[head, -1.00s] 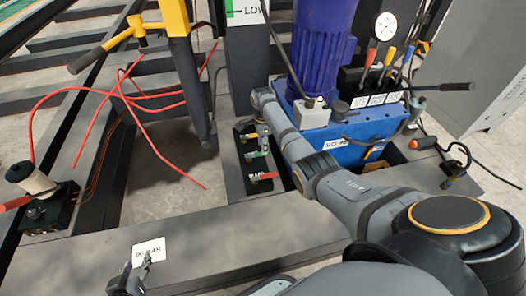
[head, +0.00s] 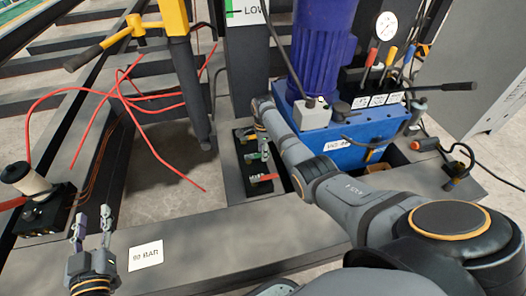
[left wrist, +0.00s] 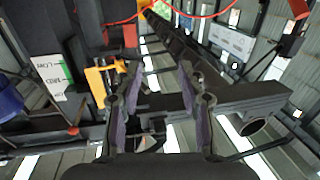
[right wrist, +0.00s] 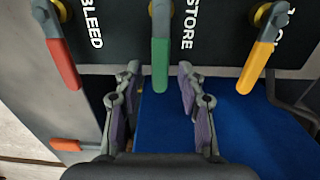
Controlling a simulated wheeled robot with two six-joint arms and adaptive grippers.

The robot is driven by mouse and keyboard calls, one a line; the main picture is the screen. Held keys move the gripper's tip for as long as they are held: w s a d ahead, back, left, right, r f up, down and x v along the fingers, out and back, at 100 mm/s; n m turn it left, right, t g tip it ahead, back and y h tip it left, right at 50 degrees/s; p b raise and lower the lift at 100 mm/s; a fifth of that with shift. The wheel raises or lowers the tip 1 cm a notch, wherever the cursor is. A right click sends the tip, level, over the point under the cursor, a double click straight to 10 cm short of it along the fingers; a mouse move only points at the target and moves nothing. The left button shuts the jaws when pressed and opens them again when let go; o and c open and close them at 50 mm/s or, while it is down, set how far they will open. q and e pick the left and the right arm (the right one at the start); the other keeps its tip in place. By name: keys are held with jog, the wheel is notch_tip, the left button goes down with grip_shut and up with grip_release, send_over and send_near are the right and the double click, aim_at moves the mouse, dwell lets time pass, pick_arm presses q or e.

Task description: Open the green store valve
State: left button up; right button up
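My right gripper (right wrist: 158,78) is open, with one fingertip on each side of the handle's lower end. I cannot tell whether either finger touches it. In the head view the valve block (head: 240,162) stands left of the blue pump, and my arm partly hides it; the right gripper is hard to make out there. My left gripper (head: 92,218) is open and empty above the grey beam; it also shows in the left wrist view (left wrist: 160,75).
The red BLEED handle (right wrist: 65,65) and a yellow handle (right wrist: 257,66) flank the green one. The blue pump tank (head: 345,150) lies close by my right arm. A black block with a white knob (head: 40,205) and red hoses are near my left gripper.

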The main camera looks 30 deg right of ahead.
grip_shut()
dwell(0.3)
